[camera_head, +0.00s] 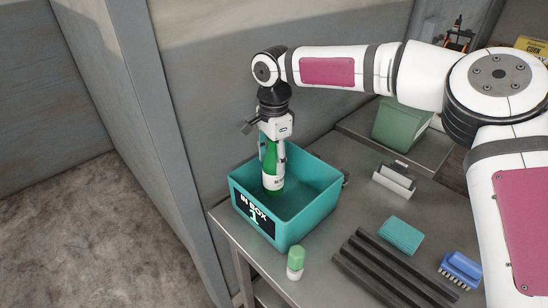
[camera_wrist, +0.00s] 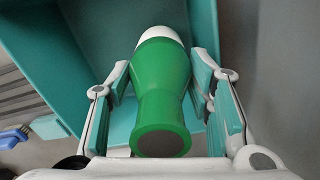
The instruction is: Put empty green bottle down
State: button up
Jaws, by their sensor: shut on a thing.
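The green bottle (camera_head: 272,172) with a white label is upright inside the teal box marked "IN BOX 1" (camera_head: 296,226). My gripper (camera_head: 272,148) points down into the box and is shut on the bottle's upper part. In the wrist view, the green bottle (camera_wrist: 160,95) lies between the two teal-padded fingers of my gripper (camera_wrist: 160,85). The teal box wall (camera_wrist: 45,50) is around it there. The bottle's lower end is near the box floor; I cannot tell whether it touches.
The box stands at the left end of a metal table (camera_head: 345,210). A small green-capped bottle (camera_head: 295,263), dark bars (camera_head: 385,275), a teal block (camera_head: 401,235), a blue brush (camera_head: 461,269), a metal holder (camera_head: 394,181) and a green bin (camera_head: 400,125) are on or around the table.

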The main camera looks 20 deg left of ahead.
jog(key=shift+f, duration=0.55)
jog(key=o, duration=1.1)
jog(key=shift+r, duration=0.15)
notch_tip(320, 180, up, 13)
jog(key=shift+f+p, duration=0.1)
jog(key=shift+p, duration=0.6)
jog(key=shift+d, duration=0.1)
